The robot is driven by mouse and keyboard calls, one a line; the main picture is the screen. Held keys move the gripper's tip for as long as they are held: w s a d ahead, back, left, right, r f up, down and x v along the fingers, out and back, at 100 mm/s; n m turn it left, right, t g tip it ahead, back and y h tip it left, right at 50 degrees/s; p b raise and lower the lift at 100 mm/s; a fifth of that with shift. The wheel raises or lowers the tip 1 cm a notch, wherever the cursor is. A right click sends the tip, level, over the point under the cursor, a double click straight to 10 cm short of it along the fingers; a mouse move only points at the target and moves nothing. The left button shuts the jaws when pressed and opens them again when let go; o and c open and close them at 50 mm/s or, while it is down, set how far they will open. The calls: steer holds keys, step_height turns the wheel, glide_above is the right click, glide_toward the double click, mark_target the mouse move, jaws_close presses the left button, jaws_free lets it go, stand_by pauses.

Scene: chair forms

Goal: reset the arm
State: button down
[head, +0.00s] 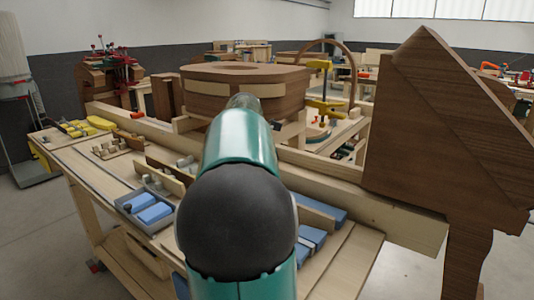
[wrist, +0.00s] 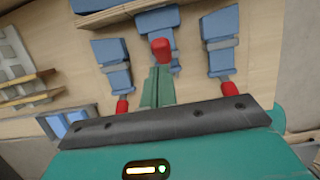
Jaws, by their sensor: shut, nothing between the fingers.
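My gripper (wrist: 157,86) shows in the wrist view as two narrow green fingers pressed together, with nothing held between them. Its dark bar and teal body fill the lower part of that view. The fingers point over a wooden bench surface, toward the red end of a blue tool. In the head view, my teal arm with its black rounded joint rises through the middle of the picture. It hides my gripper there.
The workbench (head: 92,160) holds a grey tray with blue blocks (head: 154,213). Blue tools with red ends (wrist: 112,62) lie near my gripper. A large dark wooden form (head: 450,120) stands at right, and another wooden form (head: 245,82) stands behind my arm.

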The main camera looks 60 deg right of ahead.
step_height(320, 180, up, 6)
steer(key=d, duration=0.2)
steer(key=shift+d, duration=0.15)
